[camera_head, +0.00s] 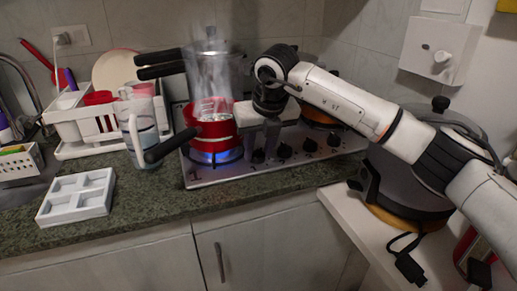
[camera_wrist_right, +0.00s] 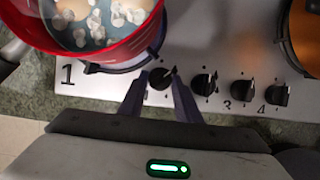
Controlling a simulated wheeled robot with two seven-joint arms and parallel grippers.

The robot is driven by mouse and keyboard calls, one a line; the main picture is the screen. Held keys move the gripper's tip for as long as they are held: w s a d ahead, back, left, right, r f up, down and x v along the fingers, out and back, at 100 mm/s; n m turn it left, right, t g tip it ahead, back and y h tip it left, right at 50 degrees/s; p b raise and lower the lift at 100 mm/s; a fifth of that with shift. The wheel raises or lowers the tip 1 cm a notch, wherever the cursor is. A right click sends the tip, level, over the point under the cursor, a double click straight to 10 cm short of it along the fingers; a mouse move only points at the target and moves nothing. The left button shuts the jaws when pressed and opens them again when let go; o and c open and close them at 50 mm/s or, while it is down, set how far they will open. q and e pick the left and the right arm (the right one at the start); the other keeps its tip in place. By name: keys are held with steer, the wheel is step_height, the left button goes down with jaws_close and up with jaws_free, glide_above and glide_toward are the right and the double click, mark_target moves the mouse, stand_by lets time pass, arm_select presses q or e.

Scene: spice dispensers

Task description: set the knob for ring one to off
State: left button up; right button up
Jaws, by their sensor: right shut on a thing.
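The stove (camera_head: 205,178) has a row of dark knobs along its front edge. The knob for ring one (camera_wrist_right: 161,78) is the leftmost in the right wrist view, nearest the printed "1". My right gripper (camera_wrist_right: 160,88) has its two fingers on either side of this knob and is shut on it. In the head view, my right gripper (camera_head: 262,146) reaches down to the left end of the knob row. A blue flame (camera_head: 215,157) burns under the red pot (camera_head: 216,133) on the front left ring. My left gripper is not in view.
The other knobs (camera_wrist_right: 204,83) sit close to the right of my gripper. A white tray (camera_head: 77,196) and a jug (camera_head: 138,124) stand left.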

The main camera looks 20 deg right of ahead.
steer(key=n, duration=0.1)
steer(key=n+y, duration=0.1)
steer(key=n, duration=0.1)
steer(key=shift+w+d+r+p, duration=0.1)
steer(key=shift+d+r+p, duration=0.05)
steer(key=shift+d+p, duration=0.15)
steer(key=shift+n+y+p, duration=0.5)
steer(key=shift+n+p, duration=0.05)
steer(key=shift+n, duration=0.65)
steer(key=shift+w+d+n+g+y+p, duration=0.1)
steer(key=shift+n+g+y+p, duration=0.25)
steer(key=shift+n, duration=0.45)
steer(key=shift+n+p, duration=0.4)
steer(key=shift+n, duration=0.3)
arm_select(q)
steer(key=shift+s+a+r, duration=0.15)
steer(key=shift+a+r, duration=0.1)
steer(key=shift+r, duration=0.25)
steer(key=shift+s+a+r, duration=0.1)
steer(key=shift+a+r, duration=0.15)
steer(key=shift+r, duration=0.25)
arm_select(e)
steer(key=shift+n+g+y, duration=0.25)
steer(key=shift+n, duration=0.05)
steer(key=shift+w, duration=0.1)
steer(key=o, duration=1.1)
steer(key=shift+c, duration=0.2)
